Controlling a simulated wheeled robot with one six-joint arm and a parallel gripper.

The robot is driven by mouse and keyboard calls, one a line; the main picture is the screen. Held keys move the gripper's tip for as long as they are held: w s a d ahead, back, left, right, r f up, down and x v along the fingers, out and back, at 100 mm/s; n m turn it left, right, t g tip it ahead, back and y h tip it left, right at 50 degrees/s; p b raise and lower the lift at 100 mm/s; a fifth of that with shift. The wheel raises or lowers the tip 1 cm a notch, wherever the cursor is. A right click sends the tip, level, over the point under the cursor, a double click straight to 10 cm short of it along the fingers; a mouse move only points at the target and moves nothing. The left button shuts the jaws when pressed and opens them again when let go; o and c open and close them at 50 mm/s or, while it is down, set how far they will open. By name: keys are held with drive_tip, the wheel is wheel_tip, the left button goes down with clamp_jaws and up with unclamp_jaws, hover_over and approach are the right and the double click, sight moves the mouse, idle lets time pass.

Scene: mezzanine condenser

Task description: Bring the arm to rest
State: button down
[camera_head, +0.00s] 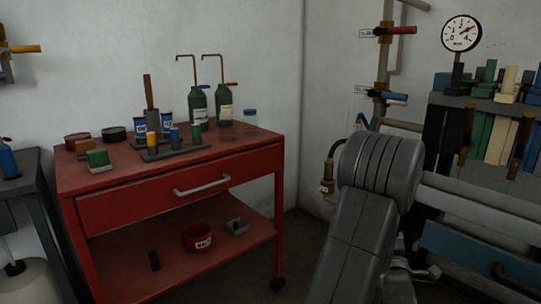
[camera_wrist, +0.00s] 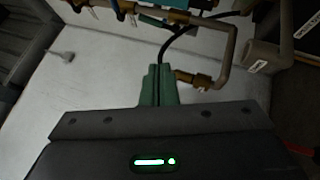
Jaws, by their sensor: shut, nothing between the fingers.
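My gripper (camera_wrist: 158,72) shows in the wrist view as two green fingers side by side, closed together with nothing between them. Behind the fingers are a pale wall, a black hose (camera_wrist: 172,42) and a brass fitting (camera_wrist: 196,80); I cannot tell how far the fingertips are from them. In the head view my grey arm rises at the right front, and my gripper cannot be made out there.
A red cart (camera_head: 180,200) with bottles, cans and a red tub (camera_head: 198,238) stands left of my arm. A pressure gauge (camera_head: 461,33), valve pipes (camera_head: 383,60) and a rack (camera_head: 488,103) of coloured pieces are at right. A dark bench (camera_head: 35,205) stands at far left.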

drive_tip(key=m+h+p, duration=0.1)
drive_tip(key=s+d+r+m+g+h+p, duration=0.1)
drive_tip(key=p, duration=0.1)
drive_tip(key=shift+s+d+m, duration=0.3)
idle(0.3)
drive_tip(key=shift+r+p, duration=0.1)
drive_tip(key=shift+p, duration=0.2)
